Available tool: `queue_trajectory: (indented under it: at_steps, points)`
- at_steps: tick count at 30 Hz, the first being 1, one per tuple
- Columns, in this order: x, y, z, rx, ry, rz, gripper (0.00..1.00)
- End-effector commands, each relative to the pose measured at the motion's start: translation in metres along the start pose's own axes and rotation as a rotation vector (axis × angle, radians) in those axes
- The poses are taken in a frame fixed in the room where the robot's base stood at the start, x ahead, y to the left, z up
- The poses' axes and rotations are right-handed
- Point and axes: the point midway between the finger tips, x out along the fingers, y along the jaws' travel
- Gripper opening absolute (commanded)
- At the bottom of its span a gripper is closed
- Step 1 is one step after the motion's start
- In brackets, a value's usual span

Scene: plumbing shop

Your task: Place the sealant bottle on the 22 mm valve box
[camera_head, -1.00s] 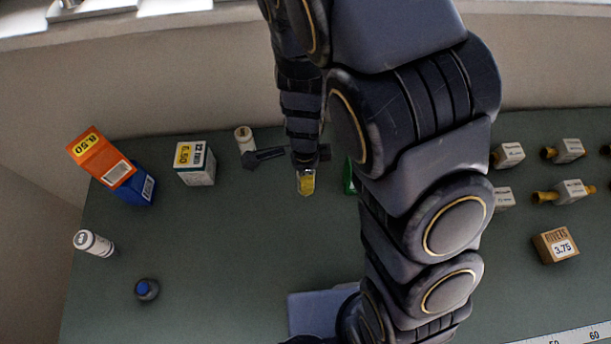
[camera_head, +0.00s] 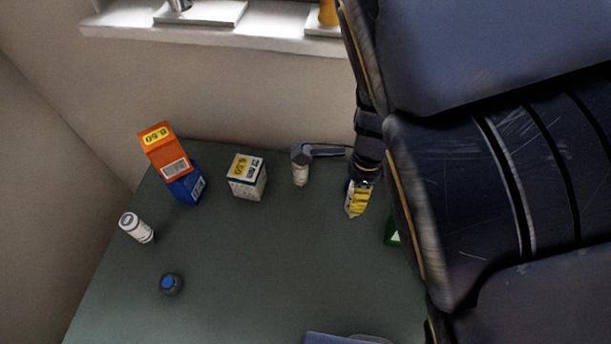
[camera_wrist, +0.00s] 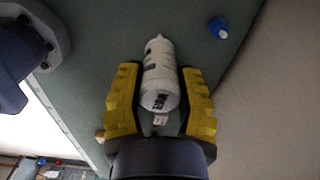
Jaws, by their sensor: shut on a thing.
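My gripper (camera_head: 358,197) has yellow ridged fingers and shows at the lower end of my arm, right of the valve box. In the wrist view my gripper (camera_wrist: 160,85) is shut on the white sealant bottle (camera_wrist: 160,72). The bottle's narrow tip points to the top of that picture, and its flat end with dark print faces the camera. In the head view the fingers mostly hide it. The 22 mm valve box (camera_head: 245,183) is white with a yellow price label and stands on the bench with its top bare. I cannot tell the bottle's height above the bench.
An orange box (camera_head: 166,150) rests on a blue box (camera_head: 186,187) at the left. A white cylinder (camera_head: 136,228) and a blue-capped item (camera_head: 170,284) are nearer. Another pale cylinder (camera_head: 300,175) stands between valve box and gripper. A green item (camera_head: 392,234) is partly hidden. The bench middle is clear.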

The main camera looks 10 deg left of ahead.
Motion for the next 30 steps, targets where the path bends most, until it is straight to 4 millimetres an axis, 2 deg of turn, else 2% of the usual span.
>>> queue_trajectory:
  at_steps: [5,11,15,21,30]
  points:
    - [-0.004,-0.007,-0.001,-0.058,-0.001,-0.002,0.03]
    - [-0.021,-0.042,-0.011,-0.383,-0.003,-0.006,0.03]
    - [-0.040,-0.072,-0.032,-0.698,-0.001,-0.008,0.03]
    - [-0.066,-0.103,-0.073,-1.074,-0.003,-0.004,0.03]
    - [-0.089,-0.121,-0.116,-1.358,0.002,-0.005,0.03]
